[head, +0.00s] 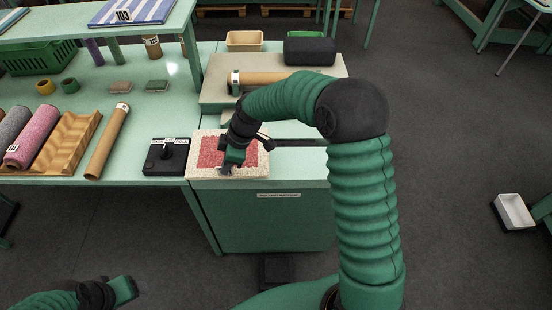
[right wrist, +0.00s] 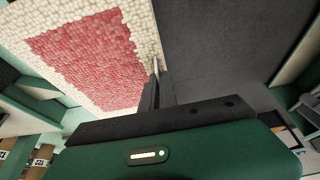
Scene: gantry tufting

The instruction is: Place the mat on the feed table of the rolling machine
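The mat (head: 262,160) has a red middle and a cream border. It lies at the left front of the rolling machine (head: 270,220), over the pale green feed table (head: 305,165), with its near edge around the table's front edge. My right gripper (head: 228,168) reaches down at the mat's near edge and hides part of it. In the right wrist view the fingers (right wrist: 155,75) look close together on the edge of the mat (right wrist: 85,60). My left gripper (head: 125,290) is low at the left, away from the mat; its fingers are unclear.
A black box-like device (head: 166,157) stands just left of the mat. A cardboard tube (head: 270,78) lies on the machine behind. A tube (head: 107,142) and a wooden rack (head: 72,140) with rolls are further left. The feed table right of the mat is bare.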

